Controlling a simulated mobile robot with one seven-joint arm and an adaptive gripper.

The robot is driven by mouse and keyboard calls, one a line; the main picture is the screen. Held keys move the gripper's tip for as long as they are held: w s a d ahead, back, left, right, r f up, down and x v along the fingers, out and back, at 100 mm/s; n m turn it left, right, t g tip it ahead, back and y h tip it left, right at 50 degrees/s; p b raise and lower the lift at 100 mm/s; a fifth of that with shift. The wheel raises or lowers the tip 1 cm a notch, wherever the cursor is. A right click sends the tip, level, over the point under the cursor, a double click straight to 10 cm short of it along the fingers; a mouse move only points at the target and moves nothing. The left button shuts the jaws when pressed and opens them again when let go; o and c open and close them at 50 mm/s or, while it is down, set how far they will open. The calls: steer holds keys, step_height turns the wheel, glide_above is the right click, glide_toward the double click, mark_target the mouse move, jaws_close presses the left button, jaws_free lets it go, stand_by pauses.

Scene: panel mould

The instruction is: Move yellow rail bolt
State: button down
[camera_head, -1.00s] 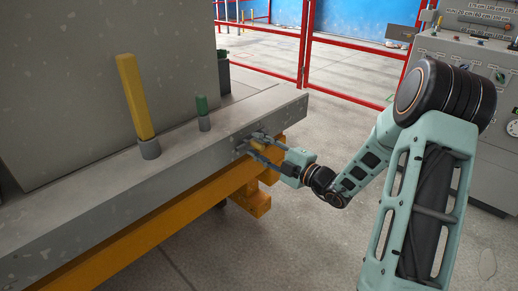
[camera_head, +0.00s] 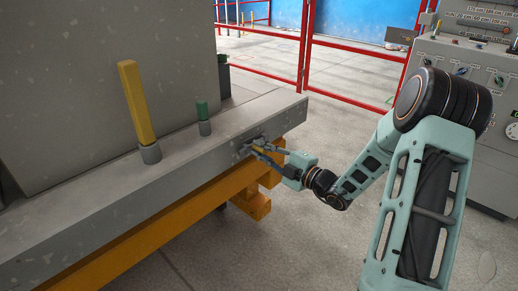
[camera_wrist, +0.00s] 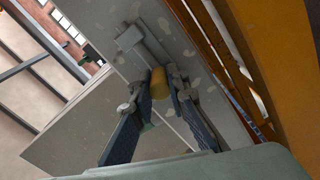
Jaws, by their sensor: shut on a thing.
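The yellow rail bolt (camera_wrist: 159,83) is a short yellow cylinder at the side face of the grey rail (camera_head: 75,221). In the wrist view it stands between my fingertips, in front of a grey fitting (camera_wrist: 131,39) on the rail. My gripper (camera_head: 262,147) reaches in from the right in the head view, and its fingers are shut on the bolt. In the head view the fingers hide most of the bolt. I cannot tell how deep the bolt sits in the rail.
A tall yellow post (camera_head: 136,100) and a short green post (camera_head: 203,117) stand on the rail's top. A large grey panel (camera_head: 102,80) rises behind. An orange beam (camera_head: 170,219) runs below. A control cabinet (camera_head: 474,100) stands at right; red fencing (camera_head: 345,92) is behind.

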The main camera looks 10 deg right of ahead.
steer(key=shift+w+d+r+p, duration=0.1)
steer(key=shift+w+d+p, duration=0.6)
steer(key=shift+d+p, duration=0.25)
steer(key=shift+w+d+p, duration=0.65)
steer(key=shift+d+p, duration=0.2)
steer(key=shift+d, duration=0.05)
steer(key=c, duration=2)
jaws_free()
steer(key=shift+d, duration=0.1)
steer(key=shift+o, duration=0.6)
glide_toward(264, 139)
steer(key=v, duration=0.5)
steer(key=shift+s, duration=0.1)
